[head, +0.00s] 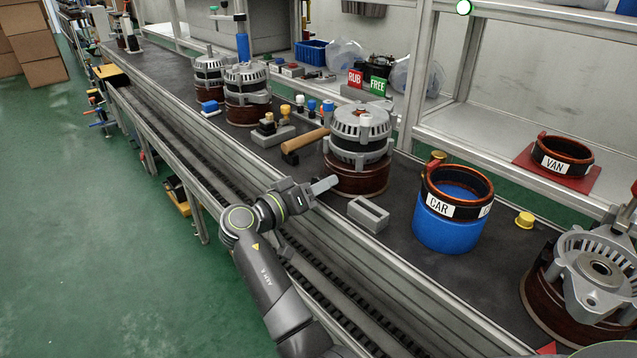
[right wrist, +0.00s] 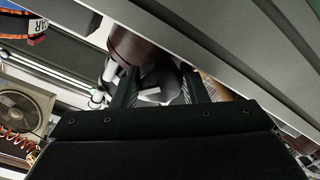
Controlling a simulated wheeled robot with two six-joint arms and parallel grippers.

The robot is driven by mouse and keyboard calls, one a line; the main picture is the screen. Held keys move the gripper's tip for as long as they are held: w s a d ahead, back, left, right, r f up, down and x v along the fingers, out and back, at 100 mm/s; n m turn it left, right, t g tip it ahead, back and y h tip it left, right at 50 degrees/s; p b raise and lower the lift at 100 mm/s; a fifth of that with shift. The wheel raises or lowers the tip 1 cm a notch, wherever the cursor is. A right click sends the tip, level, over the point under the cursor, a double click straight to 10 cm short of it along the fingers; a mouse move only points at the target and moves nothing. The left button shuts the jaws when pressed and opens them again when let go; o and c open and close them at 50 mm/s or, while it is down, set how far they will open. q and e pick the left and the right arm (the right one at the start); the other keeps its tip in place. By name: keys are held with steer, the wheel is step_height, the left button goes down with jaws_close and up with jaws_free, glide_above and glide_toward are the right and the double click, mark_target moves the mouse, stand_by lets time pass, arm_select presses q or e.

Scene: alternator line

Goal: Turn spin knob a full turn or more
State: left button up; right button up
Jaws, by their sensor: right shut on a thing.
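A silver-topped alternator (head: 358,150) on a dark red-brown base stands on the bench. A small pale knob (head: 365,121) sits on its top; I cannot be sure it is the spin knob. My right gripper (head: 313,190) is in front of the base, low on its left side and apart from the pale knob. A light grey bar (head: 325,185) sticks out from its fingers. In the right wrist view the fingers (right wrist: 162,90) stand apart with a light grey piece between them, a dark round shape behind. My left gripper is not in view.
A wooden-handled hammer (head: 306,140) lies left of the alternator. A grey slotted block (head: 368,214) is in front of it. A blue stand with a CAR ring (head: 450,226) is to the right. RUB (head: 355,79) and FREE (head: 378,86) signs stand behind.

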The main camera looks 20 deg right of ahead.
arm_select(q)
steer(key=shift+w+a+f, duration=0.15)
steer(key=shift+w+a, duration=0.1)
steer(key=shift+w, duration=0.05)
